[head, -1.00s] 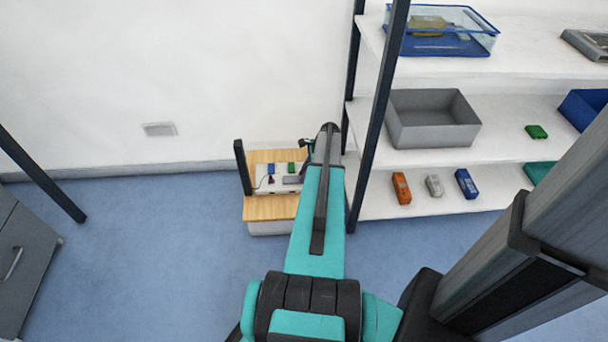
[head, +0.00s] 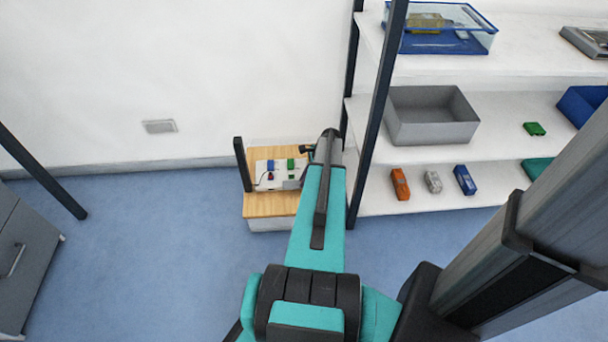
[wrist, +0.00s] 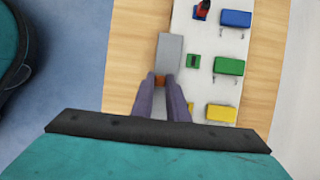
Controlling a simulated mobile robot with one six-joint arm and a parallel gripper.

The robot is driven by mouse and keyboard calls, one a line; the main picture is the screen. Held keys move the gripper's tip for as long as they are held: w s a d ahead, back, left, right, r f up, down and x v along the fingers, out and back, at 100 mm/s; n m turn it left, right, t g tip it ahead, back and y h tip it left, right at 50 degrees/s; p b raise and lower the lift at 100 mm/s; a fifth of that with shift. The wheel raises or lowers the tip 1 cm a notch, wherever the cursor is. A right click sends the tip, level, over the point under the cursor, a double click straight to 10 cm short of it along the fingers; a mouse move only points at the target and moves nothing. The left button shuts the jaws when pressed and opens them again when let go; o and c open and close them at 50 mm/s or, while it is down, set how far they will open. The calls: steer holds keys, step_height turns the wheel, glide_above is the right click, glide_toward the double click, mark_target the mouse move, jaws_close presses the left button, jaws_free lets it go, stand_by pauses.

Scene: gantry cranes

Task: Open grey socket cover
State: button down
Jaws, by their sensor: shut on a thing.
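The grey socket cover (wrist: 171,47) is a flat grey plate at the left side of the white socket panel (wrist: 207,82) in the wrist view. My gripper (wrist: 161,81) is shut at its near end, around a small orange-brown piece there. I cannot tell the cover's exact tilt. A green socket piece (wrist: 193,61) sits beside it on the panel. Blue (wrist: 236,18), green (wrist: 229,66) and yellow (wrist: 221,113) covers line the panel's right side. In the head view my arm partly hides the panel (head: 266,184).
The panel lies on a wooden board (head: 270,206) by the wall. A dark post (head: 243,165) stands at its left. A shelf post (head: 377,110) and shelves with a grey bin (head: 432,116) are close on the right. Blue floor (head: 150,240) is clear on the left.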

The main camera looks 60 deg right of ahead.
steer(key=c, duration=1.7)
jaws_free()
steer(key=shift+r, duration=0.1)
steer(key=p+v, duration=0.2)
steer(key=v, duration=1.1)
steer(key=shift+s+r+p, duration=0.1)
steer(key=shift+r+p, duration=0.25)
steer(key=shift+a, duration=0.1)
